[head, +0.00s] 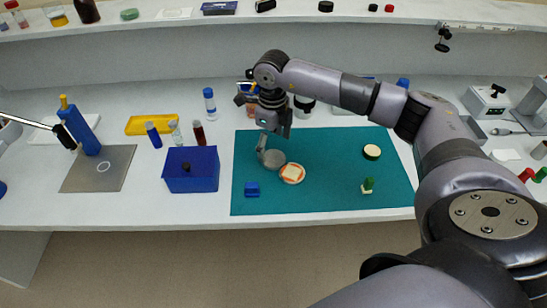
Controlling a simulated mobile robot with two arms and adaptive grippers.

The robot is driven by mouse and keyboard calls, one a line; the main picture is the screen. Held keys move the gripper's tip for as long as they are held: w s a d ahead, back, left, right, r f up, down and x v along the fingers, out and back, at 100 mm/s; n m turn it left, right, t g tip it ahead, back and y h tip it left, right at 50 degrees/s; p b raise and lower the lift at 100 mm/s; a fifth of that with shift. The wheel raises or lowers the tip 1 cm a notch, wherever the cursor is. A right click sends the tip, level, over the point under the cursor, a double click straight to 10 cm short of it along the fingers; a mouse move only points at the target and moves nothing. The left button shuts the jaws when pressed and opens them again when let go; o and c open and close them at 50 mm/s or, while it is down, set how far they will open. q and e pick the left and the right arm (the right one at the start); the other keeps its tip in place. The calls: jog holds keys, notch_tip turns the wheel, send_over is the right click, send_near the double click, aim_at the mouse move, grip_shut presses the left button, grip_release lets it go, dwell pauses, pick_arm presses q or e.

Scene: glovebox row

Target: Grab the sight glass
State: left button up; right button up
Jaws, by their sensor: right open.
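My right gripper (272,140) points down over the left part of the teal mat (325,200). It is open, and its fingertips are close to a grey round disc (274,159) on the mat, which may be the sight glass; I cannot tell for sure. I cannot tell whether a fingertip touches the disc. Beside it, to the lower right, lies an orange-rimmed disc with a pale square (292,173). A black-rimmed cream disc (372,152) lies further right. My left gripper is not in view.
A blue box (190,180) stands left of the mat, with small vials (198,133) behind it. A blue block (252,189) and a green-and-white piece (367,186) sit on the mat. My right arm covers part of the table's right side.

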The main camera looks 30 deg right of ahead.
aim_at(273, 157)
jog(key=shift+d+f, duration=0.1)
jog(key=shift+f, duration=0.3)
notch_tip(273, 157, down, 4)
jog(key=shift+w+d+r+p, duration=0.1)
jog(key=shift+w+r+p, duration=0.05)
jog(key=shift+p, duration=0.7)
jog(key=shift+f, duration=0.35)
jog(key=c, duration=1.8)
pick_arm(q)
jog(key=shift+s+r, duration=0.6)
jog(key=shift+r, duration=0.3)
pick_arm(e)
jog(key=shift+r, duration=0.1)
jog(key=shift+w, duration=0.1)
